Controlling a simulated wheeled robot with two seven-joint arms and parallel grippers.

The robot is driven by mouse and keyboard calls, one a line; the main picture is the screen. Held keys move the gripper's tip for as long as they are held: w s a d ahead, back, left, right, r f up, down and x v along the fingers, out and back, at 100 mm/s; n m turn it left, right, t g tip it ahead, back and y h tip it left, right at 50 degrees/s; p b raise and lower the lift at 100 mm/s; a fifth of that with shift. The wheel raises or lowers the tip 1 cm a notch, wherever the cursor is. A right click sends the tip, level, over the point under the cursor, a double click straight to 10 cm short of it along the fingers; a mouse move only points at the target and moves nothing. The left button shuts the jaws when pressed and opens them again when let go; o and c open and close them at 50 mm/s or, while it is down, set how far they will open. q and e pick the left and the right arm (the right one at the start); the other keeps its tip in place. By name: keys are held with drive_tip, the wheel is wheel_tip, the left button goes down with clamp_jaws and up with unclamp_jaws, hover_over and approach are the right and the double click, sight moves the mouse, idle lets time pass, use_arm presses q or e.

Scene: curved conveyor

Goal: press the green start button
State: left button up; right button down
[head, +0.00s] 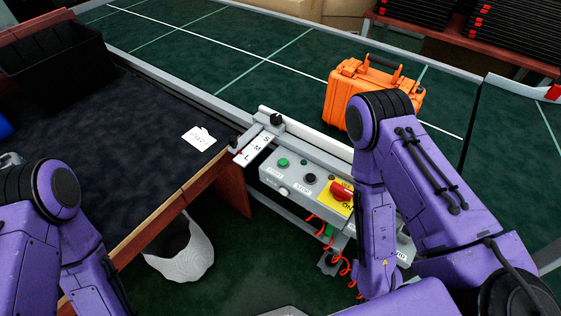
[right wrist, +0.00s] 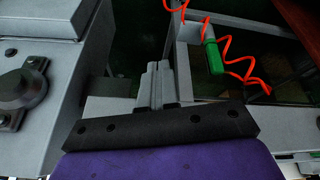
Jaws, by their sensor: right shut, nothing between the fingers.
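The green start button (head: 283,162) is a small round button at the left end of the grey control box (head: 262,172), fixed to the conveyor's near side. It stands clear and uncovered in the head view. In the right wrist view my right gripper (right wrist: 157,68) is shut and empty, its grey fingers together, beside grey metal framework below the box. The green button does not show there. In the head view my right arm (head: 374,200) reaches down over the right end of the box, and its gripper is hidden. My left arm (head: 60,225) is at lower left; its gripper is not seen.
A black button (head: 310,178) and a red knob (head: 342,191) on a yellow plate share the box. A red coiled cord (right wrist: 237,70) hangs below. An orange case (head: 345,95) stands on the green conveyor (head: 225,55). A dark-topped table (head: 110,150) is at left.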

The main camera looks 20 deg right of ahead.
use_arm(q)
drive_tip(key=shift+o, duration=0.4)
drive_tip(key=shift+w+d+r+p, duration=0.1)
drive_tip(key=shift+w+r+p, duration=0.2)
drive_tip(key=shift+w+p, duration=0.25)
use_arm(e)
drive_tip(key=w+a+r+m+t+y+p, duration=0.1)
drive_tip(key=w+a+r+m, duration=0.2)
drive_tip(key=w, duration=0.5)
drive_tip(key=w+a+r+m+t+y+p, duration=0.1)
drive_tip(key=w+a+r+m, duration=0.3)
drive_tip(key=w, duration=0.5)
drive_tip(key=w+a+r+m+t+y+p, duration=0.1)
drive_tip(key=w+a+r+m+y+p, duration=0.1)
drive_tip(key=w+a, duration=0.5)
drive_tip(key=shift+w+r+m+y+p, duration=0.2)
drive_tip(key=shift+w+r+m+y, duration=0.15)
drive_tip(key=shift+m, duration=0.35)
drive_tip(key=shift+w+r+m+y+p, duration=0.2)
drive_tip(key=shift+w+r+m+y, duration=0.15)
drive_tip(key=shift+m, duration=0.35)
wheel_tip(320, 180, up, 11)
drive_tip(key=m+t+y+p, duration=0.1)
drive_tip(key=m+t, duration=0.1)
drive_tip(key=m, duration=0.3)
hover_over(285, 163)
use_arm(q)
wheel_tip(285, 163, up, 6)
drive_tip(key=shift+s+r, duration=0.15)
drive_tip(key=shift+r, duration=0.1)
